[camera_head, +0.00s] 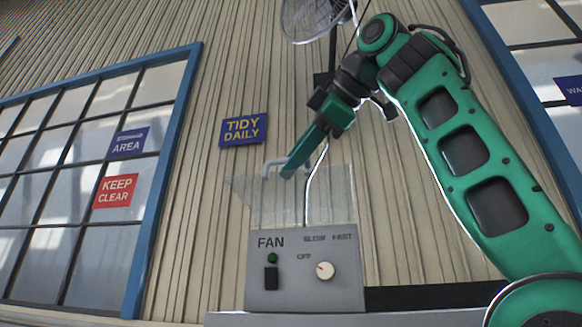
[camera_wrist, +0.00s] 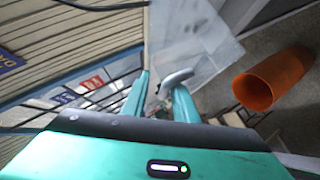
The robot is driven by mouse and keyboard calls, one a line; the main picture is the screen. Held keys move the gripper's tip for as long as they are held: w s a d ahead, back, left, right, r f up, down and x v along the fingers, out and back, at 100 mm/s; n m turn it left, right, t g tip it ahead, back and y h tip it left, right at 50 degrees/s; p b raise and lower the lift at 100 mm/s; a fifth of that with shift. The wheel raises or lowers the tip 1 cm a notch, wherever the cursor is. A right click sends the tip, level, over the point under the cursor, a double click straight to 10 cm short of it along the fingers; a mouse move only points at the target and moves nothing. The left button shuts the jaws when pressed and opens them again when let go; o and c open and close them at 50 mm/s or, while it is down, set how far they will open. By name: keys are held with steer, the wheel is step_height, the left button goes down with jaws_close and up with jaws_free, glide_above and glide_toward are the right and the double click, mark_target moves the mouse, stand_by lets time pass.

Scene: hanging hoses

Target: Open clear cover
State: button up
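The clear cover (camera_head: 325,195) stands raised above the grey fan control box (camera_head: 255,295), its lower edge near the box's top. Its grey handle (camera_head: 268,168) is at the cover's upper edge. My gripper (camera_head: 288,174) reaches down from the upper right, with its fingertips at the handle. In the wrist view, my two green fingers (camera_wrist: 160,85) are apart, and the curved grey handle (camera_wrist: 180,76) lies at their tips, by the right finger. The clear cover (camera_wrist: 185,35) spreads beyond it. I cannot tell whether a finger touches the handle.
The box front carries a white knob (camera_head: 325,270), a black switch (camera_head: 271,278) and a green button (camera_head: 272,258). A caged fan (camera_head: 315,15) hangs above. A blue-framed window (camera_head: 85,180) is at left. The wrist view shows an orange cylinder (camera_wrist: 270,80) at right.

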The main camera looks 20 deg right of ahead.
steer(key=shift+s+d+r, duration=0.1)
steer(key=shift+s+d, duration=0.05)
steer(key=shift+s, duration=0.35)
steer(key=s+d, duration=0.3)
steer(key=s, duration=0.8)
steer(key=shift+s, duration=0.3)
